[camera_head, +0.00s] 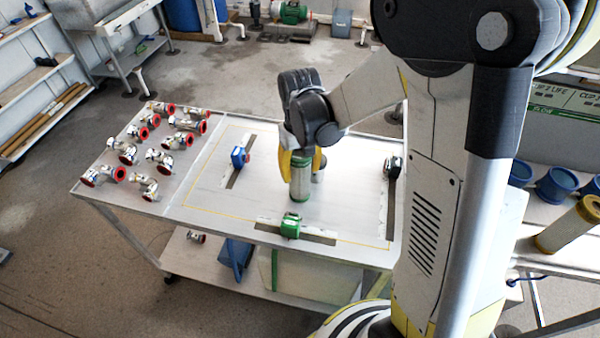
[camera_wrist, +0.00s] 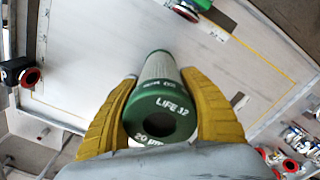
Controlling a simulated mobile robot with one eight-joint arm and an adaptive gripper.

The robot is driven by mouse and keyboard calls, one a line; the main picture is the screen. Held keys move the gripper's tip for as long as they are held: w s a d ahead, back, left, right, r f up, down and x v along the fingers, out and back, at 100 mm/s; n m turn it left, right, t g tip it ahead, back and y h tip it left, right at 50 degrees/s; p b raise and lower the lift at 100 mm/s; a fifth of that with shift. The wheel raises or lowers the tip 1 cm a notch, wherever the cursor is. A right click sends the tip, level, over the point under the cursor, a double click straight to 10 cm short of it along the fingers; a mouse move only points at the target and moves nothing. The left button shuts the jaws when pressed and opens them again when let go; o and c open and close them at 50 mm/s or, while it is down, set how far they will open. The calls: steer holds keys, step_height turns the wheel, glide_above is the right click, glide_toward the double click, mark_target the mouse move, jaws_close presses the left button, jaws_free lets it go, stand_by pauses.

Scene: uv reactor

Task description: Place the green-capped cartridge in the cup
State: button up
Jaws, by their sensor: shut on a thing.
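The green-capped cartridge (camera_head: 300,181) is upright between the yellow fingers of my gripper (camera_head: 301,160), over the trolley top. In the wrist view my gripper (camera_wrist: 160,86) is shut on the cartridge (camera_wrist: 160,104), one finger on each side. Its near green cap reads "LIFE 12" and has a round hole. I cannot tell whether its lower end touches the trolley top. Several blue cup-like vessels (camera_head: 556,186) stand on the bench at the right, partly hidden by my arm. I cannot tell which one is the task's cup.
The trolley top (camera_head: 225,190) carries a green clamp (camera_head: 290,226), a blue clamp (camera_head: 239,157) and a black one (camera_head: 393,166). Several metal fittings with red ends (camera_head: 160,160) crowd its left side. A yellow-ended cartridge (camera_head: 567,225) lies at the right. A small metal part stands behind the held cartridge.

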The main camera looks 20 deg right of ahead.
steer(key=shift+r, duration=0.1)
steer(key=o, duration=1.2)
